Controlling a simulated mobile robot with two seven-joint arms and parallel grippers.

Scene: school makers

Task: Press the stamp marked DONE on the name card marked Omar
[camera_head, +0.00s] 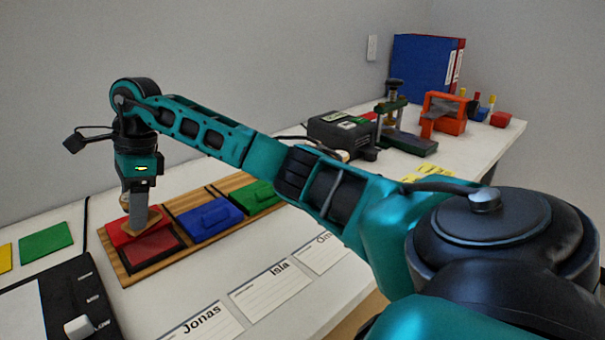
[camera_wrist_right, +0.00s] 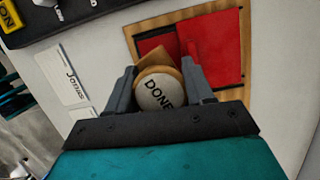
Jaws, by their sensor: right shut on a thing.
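My right gripper (camera_head: 136,193) is shut on the wooden DONE stamp. In the wrist view the stamp's round white top (camera_wrist_right: 155,92) reads DONE, between the two fingers (camera_wrist_right: 158,90). The stamp's wooden base (camera_head: 147,217) is at the red ink pad (camera_head: 152,246) in the left of the wooden tray; I cannot tell if it touches it. The name card marked Omar (camera_head: 322,254) lies on the table to the right, showing only "Om", its rest behind my arm. My left gripper is out of view.
The tray (camera_head: 130,277) also holds blue (camera_head: 208,218) and green (camera_head: 258,195) ink pads. Cards Isla (camera_head: 268,288) and Jonas (camera_head: 205,326) lie in front. A black device (camera_head: 62,305) stands at lower left. Machines and a blue binder (camera_head: 420,68) fill the back.

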